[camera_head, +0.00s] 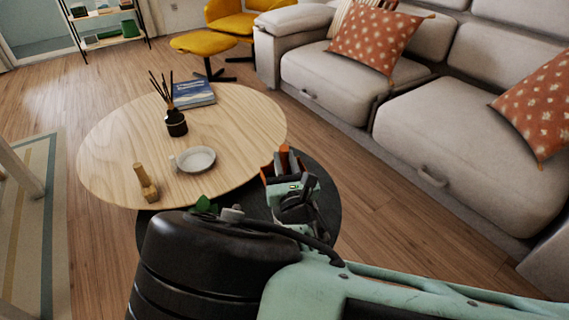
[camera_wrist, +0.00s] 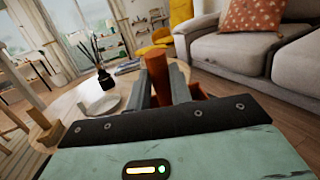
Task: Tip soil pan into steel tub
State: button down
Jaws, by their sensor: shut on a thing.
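My gripper (camera_wrist: 160,90) is shut on an upright orange-brown piece, which I take to be the handle of the soil pan (camera_wrist: 156,74). More orange of it shows to the right, behind the fingers. In the head view the orange pan (camera_head: 284,156) shows only in small parts beyond my gripper (camera_head: 284,172), above the dark lower table. Its inside and any soil are hidden. A shallow pale grey round dish with a side tab (camera_head: 197,160) stands on the wooden table, left of my gripper. I cannot tell whether it is the steel tub; no other tub shows.
The round wooden table (camera_head: 120,150) bears a reed diffuser (camera_head: 176,124), a blue book (camera_head: 194,94) and a small wooden figure (camera_head: 146,183). A dark round table (camera_head: 325,205) stands lower, with green leaves (camera_head: 204,204) near my arm. A grey sofa (camera_head: 450,130) bounds the right.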

jog(key=shift+s+d+r+m+t+b, duration=0.35)
jog(key=shift+t+b, duration=0.4)
jog(key=shift+b, duration=0.7)
jog(key=shift+s+r+m+t+b, duration=0.15)
jog(key=shift+s+t+b, duration=0.5)
jog(key=shift+b, duration=0.85)
jog(key=shift+s+d+r+m+t+b, duration=0.25)
jog(key=shift+t+b, duration=0.65)
jog(key=shift+b, duration=0.55)
